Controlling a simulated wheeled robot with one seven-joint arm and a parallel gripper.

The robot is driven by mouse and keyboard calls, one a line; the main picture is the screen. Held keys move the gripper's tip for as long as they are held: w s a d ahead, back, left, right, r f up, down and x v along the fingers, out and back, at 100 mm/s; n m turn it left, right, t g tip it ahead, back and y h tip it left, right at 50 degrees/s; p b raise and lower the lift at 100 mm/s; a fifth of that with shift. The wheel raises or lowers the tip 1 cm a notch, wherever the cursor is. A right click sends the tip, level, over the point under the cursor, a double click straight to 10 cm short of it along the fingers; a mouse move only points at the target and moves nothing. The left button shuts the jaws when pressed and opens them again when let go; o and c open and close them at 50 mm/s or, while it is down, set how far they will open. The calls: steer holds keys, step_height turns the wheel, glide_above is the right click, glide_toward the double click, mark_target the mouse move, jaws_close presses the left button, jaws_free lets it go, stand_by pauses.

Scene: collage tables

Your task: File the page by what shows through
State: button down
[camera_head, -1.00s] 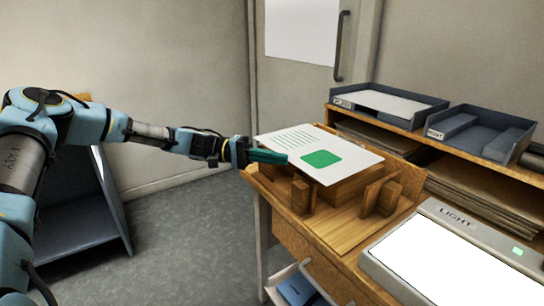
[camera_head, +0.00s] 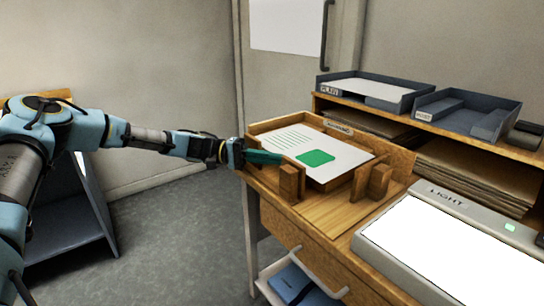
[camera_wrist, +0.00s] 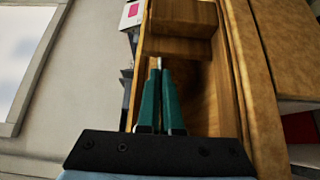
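The page (camera_head: 343,156), white with green lines and a green rounded square, lies nearly level in a wooden holder (camera_head: 345,216) on the desk. My gripper (camera_head: 281,158) reaches in from the left at the page's left front edge. In the wrist view its green fingers (camera_wrist: 160,72) are nearly together, with a thin pale sliver between the tips that looks like the page's edge. The light panel (camera_head: 455,255), marked LIGHT, glows white at the front right. Two grey trays stand on the shelf: the left one (camera_head: 338,88) holds a white sheet, the right one (camera_head: 488,132) looks empty.
Wooden posts (camera_head: 291,182) stand at the holder's front, close to my fingers. Stacked brown sheets (camera_head: 470,172) fill the shelf below the trays.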

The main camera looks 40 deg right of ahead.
steer(key=c, duration=1.5)
jaws_free()
steer(key=shift+c, duration=0.2)
steer(key=o, duration=0.5)
steer(key=shift+o, duration=0.2)
steer(key=shift+w, duration=0.1)
steer(key=b+v, duration=0.1)
steer(key=v, duration=0.9)
steer(key=shift+w+a+b, duration=0.2)
steer(key=shift+a+b, duration=0.1)
steer(key=shift+b, duration=0.05)
